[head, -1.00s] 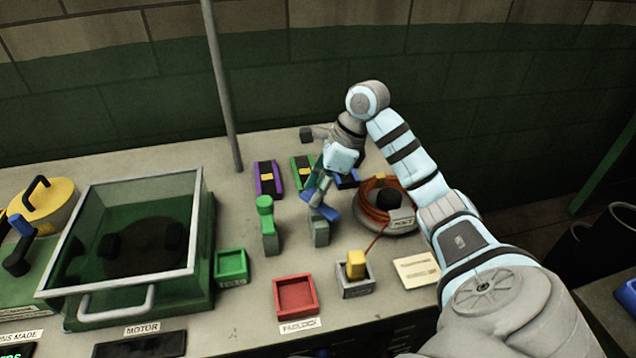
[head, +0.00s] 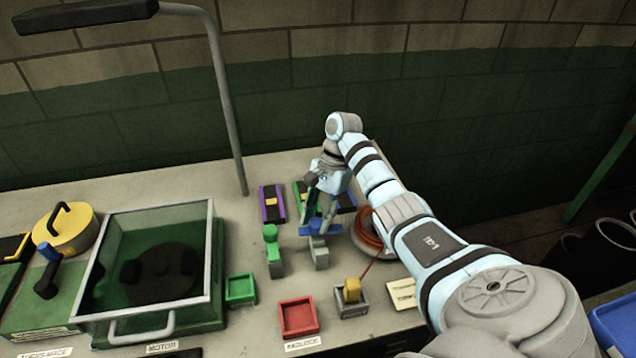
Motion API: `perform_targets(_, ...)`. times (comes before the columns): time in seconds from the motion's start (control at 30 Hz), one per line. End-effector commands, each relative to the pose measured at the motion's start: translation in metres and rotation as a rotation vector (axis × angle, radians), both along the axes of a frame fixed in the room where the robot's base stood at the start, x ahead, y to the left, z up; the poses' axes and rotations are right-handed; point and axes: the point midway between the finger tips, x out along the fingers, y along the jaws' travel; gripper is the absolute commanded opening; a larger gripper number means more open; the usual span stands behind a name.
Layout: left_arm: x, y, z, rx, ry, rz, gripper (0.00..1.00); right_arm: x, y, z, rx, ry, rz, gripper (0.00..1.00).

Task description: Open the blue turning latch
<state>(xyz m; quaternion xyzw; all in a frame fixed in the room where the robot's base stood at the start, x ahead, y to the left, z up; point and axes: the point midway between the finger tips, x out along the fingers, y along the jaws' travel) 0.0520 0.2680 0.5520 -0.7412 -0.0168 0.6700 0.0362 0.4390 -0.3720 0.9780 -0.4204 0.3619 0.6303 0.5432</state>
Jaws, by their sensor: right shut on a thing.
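My right gripper (head: 319,222) reaches down from above and is shut on the blue latch. The gripper and its fingers hide part of the latch. The latch's blue bar lies roughly crosswise in the picture. My left gripper is not in view.
Purple (head: 271,204) and green (head: 299,195) rails lie behind. An orange cable coil (head: 366,232) is close on the right. A green tray (head: 240,289), red tray (head: 298,317) and yellow-topped block (head: 352,292) stand in front. A glass-lidded box (head: 149,327) fills the left.

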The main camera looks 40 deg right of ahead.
Motion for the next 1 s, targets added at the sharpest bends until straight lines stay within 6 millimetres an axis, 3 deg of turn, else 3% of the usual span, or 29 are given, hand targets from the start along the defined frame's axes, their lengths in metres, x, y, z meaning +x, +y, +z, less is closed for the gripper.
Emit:
perform_targets(0.3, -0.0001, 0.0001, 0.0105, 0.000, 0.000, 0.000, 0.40, 0.0008, 0.0007, 0.0010, 0.000, -0.001, 0.126, 0.03)
perform_targets(0.83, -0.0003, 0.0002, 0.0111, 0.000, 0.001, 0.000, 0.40, 0.0008, 0.0004, 0.0003, -0.002, -0.001, 0.150, 0.03)
perform_targets(0.87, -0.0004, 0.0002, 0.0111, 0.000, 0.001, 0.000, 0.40, 0.0007, 0.0004, 0.0003, -0.002, -0.001, 0.150, 0.35)
perform_targets(0.97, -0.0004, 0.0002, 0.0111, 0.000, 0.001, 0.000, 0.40, 0.0008, 0.0003, 0.0003, -0.002, -0.001, 0.149, 0.50)
perform_targets(1.0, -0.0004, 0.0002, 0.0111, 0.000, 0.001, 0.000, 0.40, 0.0008, 0.0003, 0.0003, -0.002, -0.001, 0.149, 0.50)
